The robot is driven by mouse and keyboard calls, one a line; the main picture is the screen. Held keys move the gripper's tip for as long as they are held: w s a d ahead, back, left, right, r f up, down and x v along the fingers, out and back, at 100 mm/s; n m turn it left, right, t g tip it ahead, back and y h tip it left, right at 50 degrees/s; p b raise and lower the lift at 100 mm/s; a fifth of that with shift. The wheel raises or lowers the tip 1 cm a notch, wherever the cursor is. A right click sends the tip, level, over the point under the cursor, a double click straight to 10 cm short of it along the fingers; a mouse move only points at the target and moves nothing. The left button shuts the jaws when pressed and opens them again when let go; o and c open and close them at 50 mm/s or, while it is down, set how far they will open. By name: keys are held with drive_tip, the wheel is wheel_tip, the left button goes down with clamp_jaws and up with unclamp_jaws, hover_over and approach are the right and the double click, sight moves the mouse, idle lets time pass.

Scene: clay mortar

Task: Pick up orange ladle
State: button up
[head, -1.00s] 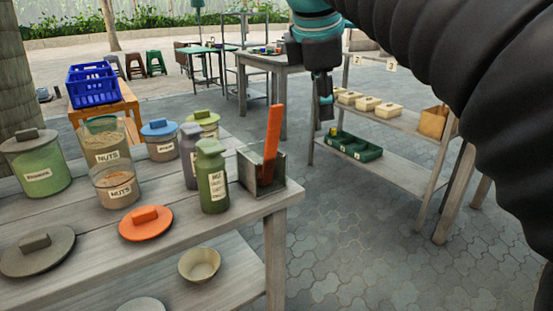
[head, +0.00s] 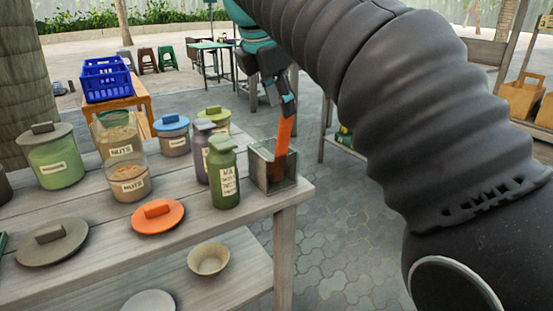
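A green bottle (head: 223,172) and a grey bottle (head: 200,150) stand close left of the box. Paved floor (head: 345,240) is free to the right.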

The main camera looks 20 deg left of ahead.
sight(290, 132)
drive_tip(key=shift+b+x, duration=0.55)
drive_tip(key=shift+x, duration=3.2)
drive_tip(key=shift+d, duration=0.1)
clamp_jaws()
